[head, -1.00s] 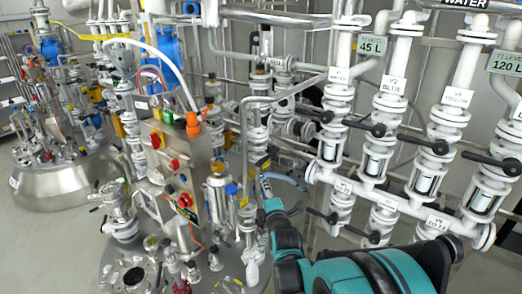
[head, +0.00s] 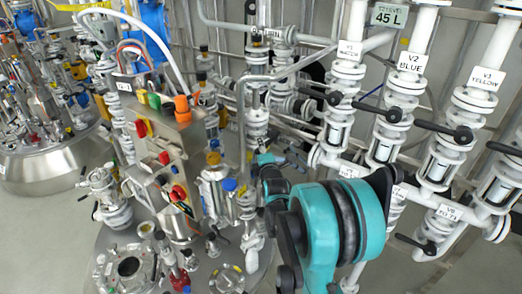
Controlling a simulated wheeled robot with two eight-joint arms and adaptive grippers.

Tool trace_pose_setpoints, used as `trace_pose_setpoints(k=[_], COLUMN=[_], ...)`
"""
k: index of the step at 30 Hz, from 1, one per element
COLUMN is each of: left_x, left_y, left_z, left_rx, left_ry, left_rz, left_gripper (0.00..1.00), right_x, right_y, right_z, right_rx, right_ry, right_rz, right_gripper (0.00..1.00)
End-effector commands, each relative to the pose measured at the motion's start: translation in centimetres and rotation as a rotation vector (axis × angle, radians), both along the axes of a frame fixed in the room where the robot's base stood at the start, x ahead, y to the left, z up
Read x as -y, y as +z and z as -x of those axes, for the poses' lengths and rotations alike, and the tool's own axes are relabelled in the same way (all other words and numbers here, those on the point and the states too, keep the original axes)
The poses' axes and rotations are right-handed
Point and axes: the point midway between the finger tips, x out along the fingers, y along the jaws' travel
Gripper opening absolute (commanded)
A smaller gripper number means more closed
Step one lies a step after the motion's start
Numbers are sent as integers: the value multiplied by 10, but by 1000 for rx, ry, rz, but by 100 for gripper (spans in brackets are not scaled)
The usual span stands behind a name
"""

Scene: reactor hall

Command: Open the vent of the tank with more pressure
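Two steel tanks show in the head view. The far tank (head: 55,165) stands at the left, with many fittings on its lid. The near tank (head: 85,268) is at the bottom, partly cut off, its lid crowded with valves, ports and pipes. I cannot make out a pressure reading or tell which fitting is a vent. My teal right arm comes in from the lower right. Its gripper (head: 284,163) is beyond the elbow, close to the pipes right of the near tank's fittings; its fingers are mostly hidden. My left gripper is out of view.
A steel control box (head: 170,150) with coloured buttons stands above the near tank. At the right is a white pipe rack (head: 440,165) with black-handled valves labelled V1, V2 BLUE and V3 YELLOW. A 45 L sign (head: 388,16) hangs above. Grey floor shows at lower left.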

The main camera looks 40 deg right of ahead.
Motion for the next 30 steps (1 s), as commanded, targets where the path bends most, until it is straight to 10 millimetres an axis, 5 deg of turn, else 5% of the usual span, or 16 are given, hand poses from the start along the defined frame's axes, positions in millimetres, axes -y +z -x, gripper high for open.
trace_pose_setpoints(k=[8,13,22,30], left_x=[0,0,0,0], left_y=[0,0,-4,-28], left_z=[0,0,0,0], left_rx=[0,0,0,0], left_ry=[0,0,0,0], left_rz=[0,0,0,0], left_gripper=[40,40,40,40], right_x=[1,1,1,2], right_y=[0,0,-3,-16], right_z=[-2,-2,-2,-2], right_rx=[0,0,3,28], right_ry=[0,0,0,-1], right_rz=[0,0,12,101], right_gripper=[40,0,0,0])
